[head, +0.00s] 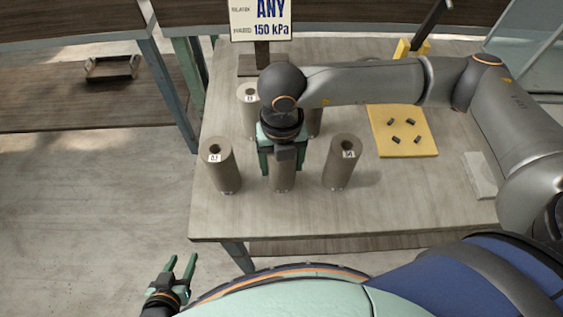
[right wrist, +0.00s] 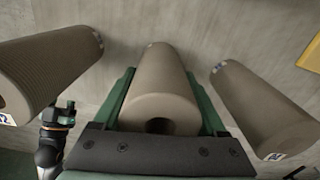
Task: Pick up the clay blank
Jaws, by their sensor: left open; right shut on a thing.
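Several upright grey-brown clay cylinders with hollow tops stand on the table. My right gripper (head: 281,160) is around the front middle clay blank (head: 284,181) from above, shut on it. In the right wrist view this blank (right wrist: 159,92) sits between the green fingers, its hole facing the camera. A labelled blank (head: 220,168) stands to the left, and another labelled blank (head: 342,163) to the right. One more blank (head: 248,108) stands behind, and another is mostly hidden by my right arm. My left gripper (head: 182,264) is open and empty, low and off the table's front left.
A sign (head: 262,19) reading "ANY" and "150 kPa" stands at the table's back. A yellow board (head: 380,148) with several small dark pieces lies to the right, and a pale block (head: 480,176) farther right. The table's front strip (head: 330,218) is clear.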

